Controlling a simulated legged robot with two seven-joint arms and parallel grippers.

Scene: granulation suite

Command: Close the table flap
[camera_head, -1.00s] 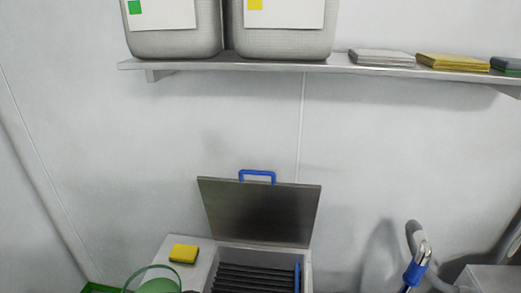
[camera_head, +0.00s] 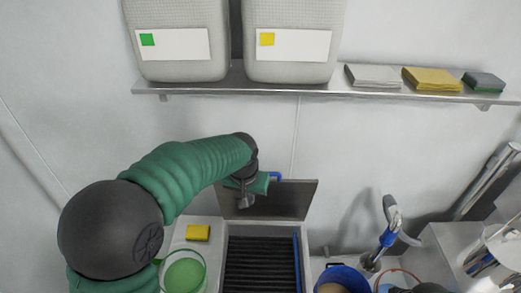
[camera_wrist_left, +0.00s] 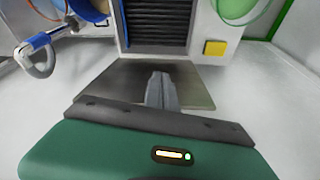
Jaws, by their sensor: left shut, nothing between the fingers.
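The table flap (camera_head: 290,200) is a dark grey metal plate that stands raised at the back of an opening in the table. It also shows in the left wrist view (camera_wrist_left: 195,88). Its blue handle (camera_head: 277,176) is at the top edge and is partly hidden by my left gripper. My left gripper (camera_head: 245,201) is shut and empty, in front of the flap's upper left part. In the left wrist view its closed fingers (camera_wrist_left: 160,78) lie over the flap's face; I cannot tell whether they touch it. My right gripper is not in view.
The opening holds dark ribbed slats (camera_head: 262,262). A yellow sponge (camera_head: 198,232) and a green-rimmed glass bowl (camera_head: 184,274) are to its left. A blue bucket (camera_head: 342,279) and a blue-handled tap (camera_head: 388,238) are to its right. A shelf (camera_head: 300,88) with canisters hangs above.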

